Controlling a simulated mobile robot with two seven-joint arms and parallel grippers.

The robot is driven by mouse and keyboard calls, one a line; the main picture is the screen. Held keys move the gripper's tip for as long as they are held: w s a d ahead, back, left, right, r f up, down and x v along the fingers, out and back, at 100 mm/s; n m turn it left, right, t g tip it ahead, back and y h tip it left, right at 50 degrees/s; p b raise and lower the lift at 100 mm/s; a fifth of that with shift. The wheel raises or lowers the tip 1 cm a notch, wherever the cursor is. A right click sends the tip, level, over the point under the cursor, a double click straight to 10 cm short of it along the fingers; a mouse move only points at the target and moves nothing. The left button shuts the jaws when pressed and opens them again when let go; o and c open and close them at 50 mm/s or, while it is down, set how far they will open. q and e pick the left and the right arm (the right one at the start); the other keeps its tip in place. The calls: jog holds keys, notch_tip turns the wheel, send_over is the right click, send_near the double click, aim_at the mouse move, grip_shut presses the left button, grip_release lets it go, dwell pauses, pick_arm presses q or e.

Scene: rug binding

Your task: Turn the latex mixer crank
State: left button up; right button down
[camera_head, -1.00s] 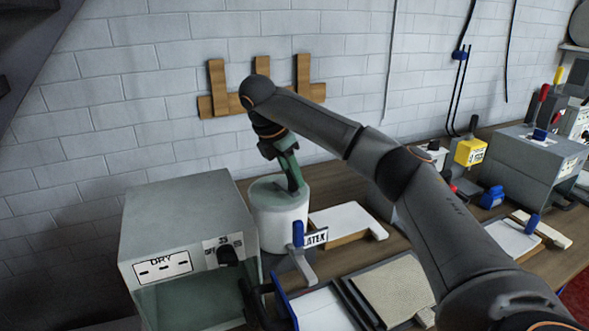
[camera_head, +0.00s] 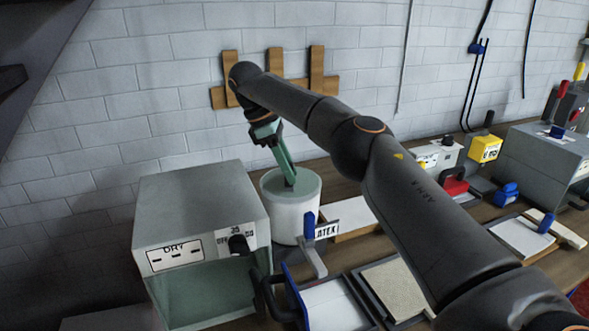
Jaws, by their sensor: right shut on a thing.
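The latex mixer is a white round tub (camera_head: 290,220) with a grey-green top, standing behind a "LATEX" sign (camera_head: 326,231). My right gripper (camera_head: 288,172) reaches down over the tub from behind, its green fingers slanting to the middle of the top. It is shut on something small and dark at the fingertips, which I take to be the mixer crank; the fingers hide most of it. An upright blue handle on a grey bracket (camera_head: 310,226) stands in front of the tub, apart from the gripper. My left gripper is out of view.
A grey dryer box (camera_head: 203,205) marked "DRY" stands close left of the tub. Trays and a beige mat (camera_head: 400,288) lie in front. A yellow box (camera_head: 485,149) and a grey machine (camera_head: 545,160) stand right. My right arm crosses above the bench.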

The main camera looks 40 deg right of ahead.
jog(key=shift+w+m, duration=0.1)
jog(key=shift+m, duration=0.2)
dwell(0.4)
jog(key=c, duration=0.7)
grip_release()
jog(key=shift+a, duration=0.1)
jog(key=shift+r, duration=1.5)
jog(key=shift+s+a+r, duration=0.2)
jog(key=shift+r, duration=0.5)
jog(key=s+a+r, duration=0.2)
jog(key=s, duration=0.1)
jog(key=s+a+r+b, duration=0.1)
jog(key=s+a+r, duration=0.2)
jog(key=s, duration=0.1)
jog(key=s+a+r, duration=0.2)
jog(key=s+r, duration=0.1)
jog(key=s, duration=0.1)
jog(key=shift+a+r, duration=0.25)
jog(key=shift+a, duration=0.15)
